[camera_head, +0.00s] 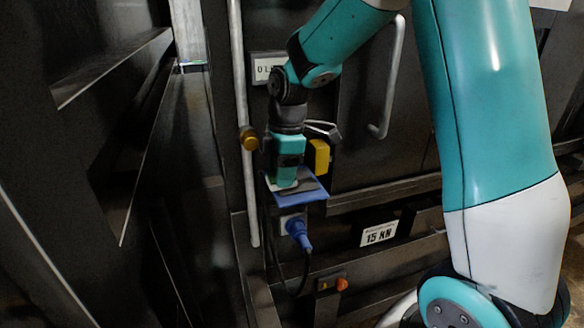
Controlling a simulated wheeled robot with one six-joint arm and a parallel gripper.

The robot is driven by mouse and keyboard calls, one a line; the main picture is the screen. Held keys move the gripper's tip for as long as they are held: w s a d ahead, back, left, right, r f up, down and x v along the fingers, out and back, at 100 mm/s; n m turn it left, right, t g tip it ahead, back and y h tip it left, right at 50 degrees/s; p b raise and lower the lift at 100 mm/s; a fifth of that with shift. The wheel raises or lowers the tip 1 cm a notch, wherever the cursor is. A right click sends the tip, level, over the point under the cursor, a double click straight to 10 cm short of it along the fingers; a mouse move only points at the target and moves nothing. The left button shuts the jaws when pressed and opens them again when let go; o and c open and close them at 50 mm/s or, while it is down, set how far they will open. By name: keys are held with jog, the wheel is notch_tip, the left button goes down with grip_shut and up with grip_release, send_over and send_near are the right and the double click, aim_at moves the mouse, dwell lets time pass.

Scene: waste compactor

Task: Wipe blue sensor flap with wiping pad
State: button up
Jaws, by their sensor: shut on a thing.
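The blue sensor flap (314,196) sticks out from the dark machine front, near the middle of the view. My gripper (287,180) points down over its left part. The jaws are shut on what appears to be the wiping pad, a flat grey piece (307,185) at the fingertips, over the flap's top. My gripper hides part of the pad and of the flap. I cannot tell whether the pad is pressed on the flap or just above it.
A yellow block (319,157) is close to the right of my gripper. A vertical rail (243,110) with a brass knob (249,139) stands to the left. Below the flap are a blue plug (298,230) with a black cable and an orange knob (342,284). A handle (390,80) is at upper right.

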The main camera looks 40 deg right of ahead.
aim_at(310, 179)
jog(key=shift+w+a, duration=0.1)
jog(key=shift+a, duration=0.25)
jog(key=shift+s+d+r, duration=0.1)
jog(key=shift+s+d, duration=0.15)
jog(key=shift+d, duration=0.65)
jog(key=shift+s+d, duration=0.25)
jog(key=shift+d, duration=0.65)
jog(key=shift+s+d+f, duration=0.1)
jog(key=shift+s+d, duration=0.1)
jog(key=shift+d, duration=0.45)
jog(key=shift+s+d+f, duration=0.1)
jog(key=shift+s+d, duration=0.1)
jog(key=shift+d, duration=0.45)
jog(key=shift+s+d, duration=0.2)
jog(key=shift+d, duration=0.45)
jog(key=shift+r+p, duration=2.25)
jog(key=shift+r, duration=0.8)
jog(key=shift+r+p, duration=1.2)
jog(key=shift+r, duration=0.3)
